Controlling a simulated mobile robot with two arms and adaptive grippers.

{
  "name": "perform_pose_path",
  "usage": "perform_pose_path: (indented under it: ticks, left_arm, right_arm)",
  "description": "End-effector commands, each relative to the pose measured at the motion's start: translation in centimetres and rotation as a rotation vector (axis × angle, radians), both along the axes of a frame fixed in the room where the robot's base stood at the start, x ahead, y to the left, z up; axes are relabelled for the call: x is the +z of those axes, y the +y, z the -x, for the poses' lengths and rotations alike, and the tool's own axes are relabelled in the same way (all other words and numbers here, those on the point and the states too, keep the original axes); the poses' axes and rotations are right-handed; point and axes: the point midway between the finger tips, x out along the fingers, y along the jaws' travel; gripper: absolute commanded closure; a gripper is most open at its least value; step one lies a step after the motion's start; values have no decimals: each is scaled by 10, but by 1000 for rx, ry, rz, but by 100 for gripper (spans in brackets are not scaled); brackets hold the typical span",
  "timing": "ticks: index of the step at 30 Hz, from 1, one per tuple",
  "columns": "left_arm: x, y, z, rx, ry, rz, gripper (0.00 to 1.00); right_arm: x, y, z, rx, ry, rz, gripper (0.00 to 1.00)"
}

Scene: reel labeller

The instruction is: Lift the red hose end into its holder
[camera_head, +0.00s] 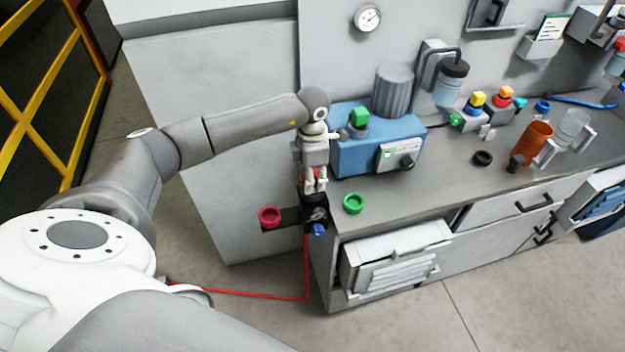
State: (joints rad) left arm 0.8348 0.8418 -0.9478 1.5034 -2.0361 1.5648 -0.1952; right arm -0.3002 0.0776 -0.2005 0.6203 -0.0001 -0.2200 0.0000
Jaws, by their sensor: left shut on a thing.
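My left gripper (316,188) points down beside the left end of the bench. It is shut on the red hose end, which is mostly hidden by the fingers; a little red shows at them. The thin red hose (307,265) hangs below the gripper to the floor, then runs left towards my body. A red ring (270,217) on a dark bracket is left of and below the gripper. I cannot tell for certain which part is the holder. My right gripper is not in view.
A green ring (353,203) lies right of the gripper at the bench's edge. A dark fitting with a blue part (318,230) is just below the fingers. A blue machine (350,155) stands close on the right. An orange cup (532,142) stands farther right on the grey bench (440,195).

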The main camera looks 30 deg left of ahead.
Motion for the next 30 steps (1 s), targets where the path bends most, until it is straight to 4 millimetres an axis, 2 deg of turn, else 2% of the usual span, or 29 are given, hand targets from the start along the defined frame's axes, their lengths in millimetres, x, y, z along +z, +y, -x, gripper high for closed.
perform_pose_path:
  ticks: [5, 8, 16, 18, 24, 30]
  left_arm:
    - [12, 0, -1, 0, -4, 0, 97]
    - [26, -4, 1, -4, -4, 1, 97]
    - [85, -50, 21, -8, -9, 1, 97]
    - [90, -69, 30, -11, -5, 2, 97]
    - [111, -106, 48, -6, -3, 1, 97]
    - [123, -124, 56, -1, 0, 0, 97]
  right_arm:
    - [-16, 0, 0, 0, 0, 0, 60]
    - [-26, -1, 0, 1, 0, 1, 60]
    - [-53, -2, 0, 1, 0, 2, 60]
    - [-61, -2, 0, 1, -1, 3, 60]
    - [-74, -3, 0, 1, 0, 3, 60]
    - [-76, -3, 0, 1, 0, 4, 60]
